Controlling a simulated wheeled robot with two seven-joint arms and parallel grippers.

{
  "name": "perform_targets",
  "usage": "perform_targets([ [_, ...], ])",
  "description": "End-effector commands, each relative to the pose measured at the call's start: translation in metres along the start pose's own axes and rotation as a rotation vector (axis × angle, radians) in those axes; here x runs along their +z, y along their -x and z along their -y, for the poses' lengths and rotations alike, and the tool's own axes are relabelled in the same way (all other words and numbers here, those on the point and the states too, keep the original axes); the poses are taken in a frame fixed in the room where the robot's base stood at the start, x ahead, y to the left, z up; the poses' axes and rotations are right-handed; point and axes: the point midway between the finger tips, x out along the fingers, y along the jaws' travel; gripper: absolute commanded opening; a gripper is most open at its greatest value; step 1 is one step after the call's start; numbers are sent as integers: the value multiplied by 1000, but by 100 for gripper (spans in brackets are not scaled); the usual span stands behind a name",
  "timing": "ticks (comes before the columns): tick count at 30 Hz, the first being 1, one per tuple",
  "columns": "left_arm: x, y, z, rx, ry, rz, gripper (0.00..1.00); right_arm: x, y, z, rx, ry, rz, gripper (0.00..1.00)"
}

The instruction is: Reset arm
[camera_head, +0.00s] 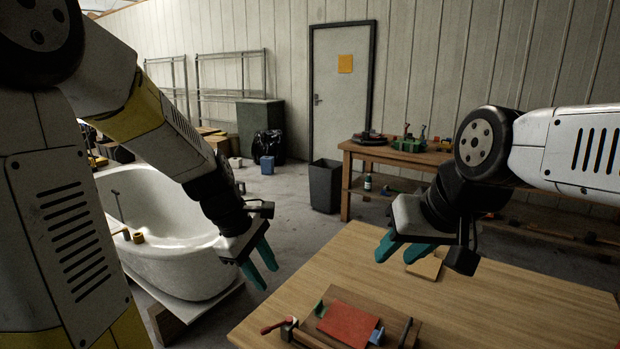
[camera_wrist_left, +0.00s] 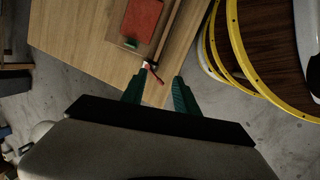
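My right gripper (camera_head: 402,250) is raised over the table's far part. Its teal fingers are spread apart and no object shows between them.
A small wooden piece (camera_head: 425,267) lies below my right gripper. A dark bin (camera_head: 325,186) and a workbench (camera_head: 395,157) with tools stand behind.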

Motion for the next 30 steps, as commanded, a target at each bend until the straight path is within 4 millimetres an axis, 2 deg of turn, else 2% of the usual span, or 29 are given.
perform_targets([
  [1,4,19,3,40,-100,-3,36,0,0,0,0,0,0,36],
  [6,20,69,21,126,-470,-67,36,0,0,0,0,0,0,36],
  [12,32,117,51,160,-884,-231,36,0,0,0,0,0,0,36],
  [15,36,132,64,146,-1042,-315,36,0,0,0,0,0,0,36],
  [21,40,146,78,104,-1212,-411,36,0,0,0,0,0,0,36],
  [30,40,147,80,98,-1234,-422,36,0,0,0,0,0,0,36],
])
